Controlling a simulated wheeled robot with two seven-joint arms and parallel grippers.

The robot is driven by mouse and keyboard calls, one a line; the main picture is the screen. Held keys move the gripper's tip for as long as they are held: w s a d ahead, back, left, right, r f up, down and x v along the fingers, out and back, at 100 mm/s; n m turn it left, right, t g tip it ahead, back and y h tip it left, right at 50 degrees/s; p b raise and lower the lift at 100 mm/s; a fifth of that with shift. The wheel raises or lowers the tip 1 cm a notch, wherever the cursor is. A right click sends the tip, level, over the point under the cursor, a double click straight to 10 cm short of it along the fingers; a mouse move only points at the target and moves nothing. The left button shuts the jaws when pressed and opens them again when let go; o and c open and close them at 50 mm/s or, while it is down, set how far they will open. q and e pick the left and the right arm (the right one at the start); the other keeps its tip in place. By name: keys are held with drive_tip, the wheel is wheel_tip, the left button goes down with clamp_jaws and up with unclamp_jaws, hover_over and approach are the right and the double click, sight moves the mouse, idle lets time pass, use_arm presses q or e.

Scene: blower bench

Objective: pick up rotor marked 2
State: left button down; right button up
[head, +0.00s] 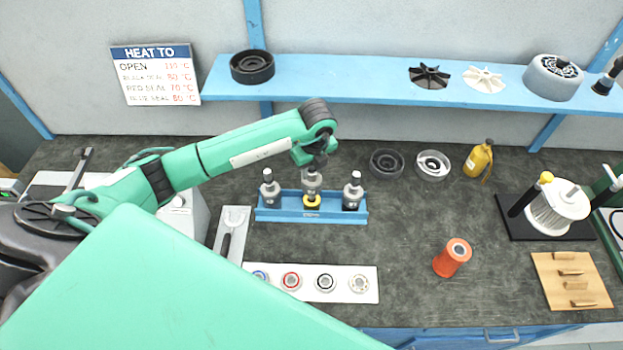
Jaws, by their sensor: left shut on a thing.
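A blue rack (268,214) on the bench bears three grey metal rotors in a row: a left one (270,190), a middle one (312,184) and a right one (352,192). Their number marks are too small to read. My left gripper (314,168) points down from above and is shut on the top of the middle rotor. This rotor is upright at its place in the rack, with a yellow ring (312,202) at its lower end. I cannot tell whether it is lifted. My right gripper is not in view.
A white strip (308,293) with several ringed bearings lies in front of the rack. An orange cylinder (452,258) stands to the right, with dark (386,163) and clear (433,165) round housings behind. A blue shelf (340,82) crosses the wall.

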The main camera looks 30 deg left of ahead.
use_arm(q)
wheel_tip(320, 180, up, 13)
drive_tip(key=b, duration=0.3)
drive_tip(key=shift+r, duration=0.95)
